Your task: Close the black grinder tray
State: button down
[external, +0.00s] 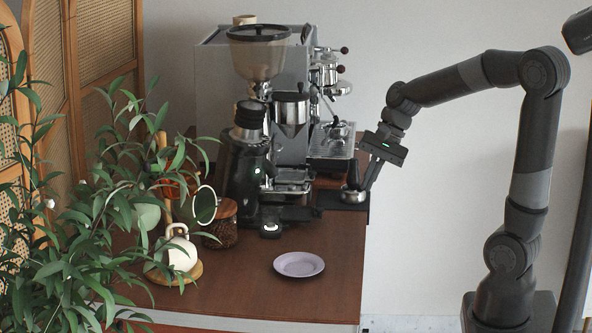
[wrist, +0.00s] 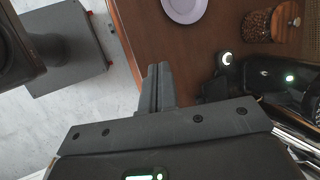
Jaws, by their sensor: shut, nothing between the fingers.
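The black grinder tray (external: 332,200) sticks out to the right of the grinder base, near the right edge of the wooden counter, with a round metal piece (external: 352,195) at its outer end. The black grinder (external: 245,165) stands on the counter left of it, and its dark body also shows at the right of the wrist view (wrist: 290,75). My gripper (external: 367,186) points down at the tray's outer right end; I cannot tell whether it touches. In the wrist view my fingers (wrist: 159,68) are together and empty. Most of the tray is hidden there by my gripper's body.
A silver espresso machine (external: 300,110) stands behind the grinder. A pale plate (external: 299,264), a jar of beans (external: 220,225) and a white kettle (external: 178,252) are on the counter (external: 335,290). Leafy plants (external: 90,225) fill the left.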

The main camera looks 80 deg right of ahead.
jog(key=s+d+f+m+t, duration=0.1)
jog(key=d+f+m+t, duration=0.15)
jog(key=d+m, duration=0.65)
jog(key=d+f+m+t, duration=0.1)
jog(key=d+f+m, duration=0.3)
jog(key=d, duration=0.8)
jog(key=x, duration=0.9)
jog(key=w, duration=0.1)
jog(key=w+a, duration=0.1)
jog(key=w, duration=0.1)
jog(key=shift+w+a+f, duration=0.1)
jog(key=shift+a+f, duration=0.15)
jog(key=shift+f, duration=0.05)
jog(key=shift+w+a, duration=0.25)
jog(key=shift+w, duration=0.25)
send_near(297, 213)
jog(key=x, duration=0.5)
jog(key=shift+w+f, duration=0.1)
jog(key=shift+f, duration=0.05)
jog(key=shift+a, duration=0.1)
